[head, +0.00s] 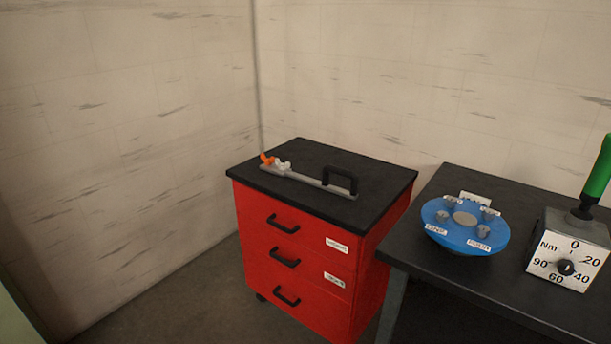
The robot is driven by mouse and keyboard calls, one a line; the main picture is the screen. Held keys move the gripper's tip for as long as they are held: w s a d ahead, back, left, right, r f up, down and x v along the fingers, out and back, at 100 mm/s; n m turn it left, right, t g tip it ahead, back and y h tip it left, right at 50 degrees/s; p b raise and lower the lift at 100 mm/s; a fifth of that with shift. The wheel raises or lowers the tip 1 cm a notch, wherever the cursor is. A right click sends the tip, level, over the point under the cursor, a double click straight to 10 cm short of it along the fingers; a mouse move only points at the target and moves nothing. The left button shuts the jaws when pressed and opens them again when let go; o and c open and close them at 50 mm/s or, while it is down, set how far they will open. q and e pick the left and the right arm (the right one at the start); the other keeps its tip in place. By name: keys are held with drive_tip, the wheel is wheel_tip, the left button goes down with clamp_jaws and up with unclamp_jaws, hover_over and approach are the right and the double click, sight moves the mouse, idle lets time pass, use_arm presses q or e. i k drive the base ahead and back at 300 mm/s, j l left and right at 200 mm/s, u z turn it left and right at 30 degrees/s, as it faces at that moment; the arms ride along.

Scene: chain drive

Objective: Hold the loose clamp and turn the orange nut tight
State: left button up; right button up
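The clamp (308,180) lies on the black top of a red drawer cabinet. It is a long grey bar with a black handle (341,180) standing up at its right end. The orange nut (267,159) is at the bar's left end, beside a small whitish part (283,166). The nut is small in this view, and I cannot tell how tight it sits. Neither of my grippers is in view, and nothing is touching the clamp.
The red cabinet (310,258) has black drawer handles and stands near the room's corner. To its right, a dark table (432,247) holds a blue round tray (466,246) with several grey posts and a dial box marked Nm (567,262) with a green handle (599,170).

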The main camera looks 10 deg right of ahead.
sight(267, 162)
drive_tip(key=z, duration=0.35)
drive_tip(key=i+j+z, duration=0.4)
drive_tip(key=j+z, duration=0.2)
drive_tip(key=i+j+z, duration=0.1)
drive_tip(key=j+z, duration=0.2)
